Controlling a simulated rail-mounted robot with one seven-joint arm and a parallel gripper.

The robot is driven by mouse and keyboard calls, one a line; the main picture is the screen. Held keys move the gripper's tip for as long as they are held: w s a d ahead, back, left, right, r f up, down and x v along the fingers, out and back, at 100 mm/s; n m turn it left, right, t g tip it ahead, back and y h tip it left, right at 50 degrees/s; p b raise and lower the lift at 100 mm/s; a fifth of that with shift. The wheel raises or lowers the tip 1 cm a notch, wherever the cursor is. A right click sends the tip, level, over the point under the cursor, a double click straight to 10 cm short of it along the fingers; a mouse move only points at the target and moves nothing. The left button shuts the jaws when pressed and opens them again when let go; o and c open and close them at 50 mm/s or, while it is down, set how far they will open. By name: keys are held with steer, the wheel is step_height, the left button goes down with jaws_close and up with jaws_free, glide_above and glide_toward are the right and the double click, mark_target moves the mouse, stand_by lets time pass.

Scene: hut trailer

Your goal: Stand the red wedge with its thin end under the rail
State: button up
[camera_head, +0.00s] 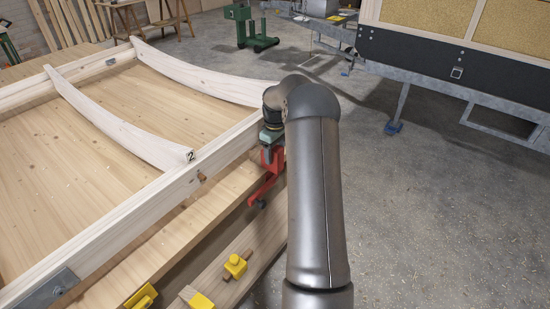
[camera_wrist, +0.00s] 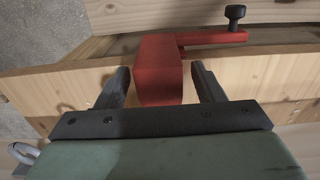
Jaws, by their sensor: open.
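A red piece (camera_head: 270,178), which I take for the red wedge, is at the near side of the wooden frame, close to the rail (camera_head: 130,215). It has a thick block and a side arm ending in a black knob. In the wrist view the red block (camera_wrist: 160,68) lies between the two dark fingers of my gripper (camera_wrist: 161,80). The fingers are open, with a gap visible on each side of the block. In the head view my gripper (camera_head: 271,138) is just above the red piece, its fingers hidden. The thin end cannot be made out.
Yellow clamps or blocks (camera_head: 235,265) sit along the bench's near edge, with more at the bottom. Curved ribs (camera_head: 115,120) cross the frame. A metal plate (camera_head: 48,290) is on the rail at lower left. Concrete floor (camera_head: 420,230) is open to the right, below a trailer (camera_head: 455,70).

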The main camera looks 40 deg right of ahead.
step_height(320, 180, up, 14)
steer(key=shift+r, duration=0.15)
steer(key=shift+a+p, duration=0.1)
steer(key=shift+p, duration=0.2)
